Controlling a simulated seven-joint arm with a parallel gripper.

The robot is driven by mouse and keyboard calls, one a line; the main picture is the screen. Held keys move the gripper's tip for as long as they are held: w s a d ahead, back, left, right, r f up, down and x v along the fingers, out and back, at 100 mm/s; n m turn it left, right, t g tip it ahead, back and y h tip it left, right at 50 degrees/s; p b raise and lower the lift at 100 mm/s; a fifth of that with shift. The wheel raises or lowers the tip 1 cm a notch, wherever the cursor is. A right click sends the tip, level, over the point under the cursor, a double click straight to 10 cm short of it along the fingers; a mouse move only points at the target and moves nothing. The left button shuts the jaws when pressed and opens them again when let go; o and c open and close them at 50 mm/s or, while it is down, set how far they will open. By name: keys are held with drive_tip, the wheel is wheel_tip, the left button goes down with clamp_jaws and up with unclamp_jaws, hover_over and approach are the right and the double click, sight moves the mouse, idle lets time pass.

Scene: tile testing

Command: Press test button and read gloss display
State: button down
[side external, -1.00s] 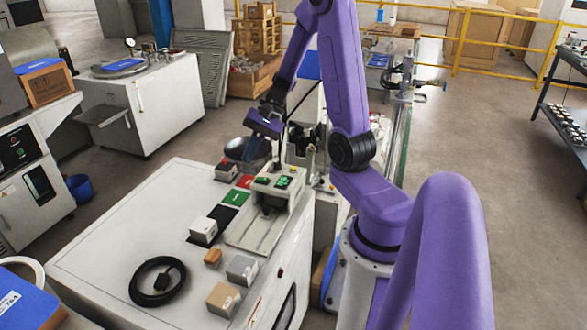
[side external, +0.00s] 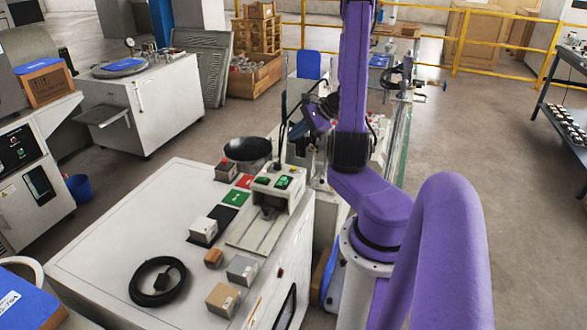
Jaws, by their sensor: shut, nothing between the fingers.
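The test device (side external: 276,190) stands on the white cabinet's right edge, with two small green-lit windows on its top. Their readings are too small to make out. No separate test button can be told apart at this size. My gripper (side external: 297,132) is above and behind the device, apart from it, near a thin upright post and partly lost against my arm and the equipment behind. It is shut and empty.
On the cabinet (side external: 110,235) are red, green (side external: 236,198) and black pads, several small blocks (side external: 222,299) and a coiled black cable (side external: 158,280). A dark bowl (side external: 247,150) is behind the pads. The cabinet's left part is clear.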

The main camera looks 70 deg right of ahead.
sight(296, 169)
idle(0.3)
drive_tip(key=shift+f, duration=4.4)
drive_tip(key=shift+f, duration=0.1)
drive_tip(key=shift+f, duration=0.35)
drive_tip(key=shift+f, duration=0.45)
drive_tip(key=shift+r, duration=0.9)
